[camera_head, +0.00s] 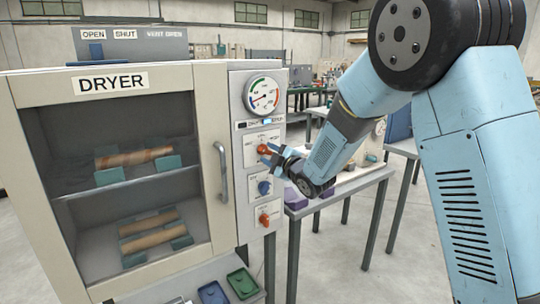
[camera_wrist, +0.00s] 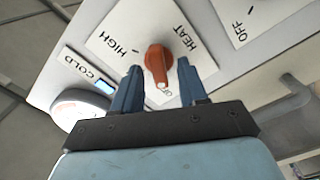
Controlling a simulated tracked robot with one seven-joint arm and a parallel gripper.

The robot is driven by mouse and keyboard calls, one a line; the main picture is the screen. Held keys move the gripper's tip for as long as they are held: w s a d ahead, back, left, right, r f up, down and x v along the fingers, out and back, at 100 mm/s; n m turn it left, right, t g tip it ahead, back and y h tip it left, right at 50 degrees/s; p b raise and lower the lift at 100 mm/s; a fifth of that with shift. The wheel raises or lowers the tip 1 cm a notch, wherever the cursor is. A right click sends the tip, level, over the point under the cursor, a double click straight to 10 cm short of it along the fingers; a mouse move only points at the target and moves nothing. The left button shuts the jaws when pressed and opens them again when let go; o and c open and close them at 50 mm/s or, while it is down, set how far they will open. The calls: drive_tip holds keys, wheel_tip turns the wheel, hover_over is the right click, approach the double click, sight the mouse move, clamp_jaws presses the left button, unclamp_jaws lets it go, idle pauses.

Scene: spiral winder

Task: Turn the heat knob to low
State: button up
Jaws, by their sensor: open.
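The heat knob (camera_wrist: 158,62) is orange-red and sits on a white plate marked HIGH and HEAT in the wrist view. In the head view the knob (camera_head: 263,149) is the top one on the dryer's control panel. My gripper (camera_wrist: 159,68) is open, with one blue finger on each side of the knob. I cannot tell whether either finger touches it. In the head view my gripper (camera_head: 271,153) is at the panel, just right of the knob.
The dryer's door (camera_head: 145,180) appears closed, with its handle (camera_head: 222,172) left of the panel. A round gauge (camera_head: 263,96) is above the heat knob; a blue knob (camera_head: 264,187) and an orange knob (camera_head: 264,219) are below. A table (camera_head: 350,183) stands behind my arm.

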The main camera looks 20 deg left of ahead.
drive_tip(key=shift+w+a, duration=0.2)
drive_tip(key=shift+c, duration=0.2)
clamp_jaws()
drive_tip(key=shift+d, duration=0.15)
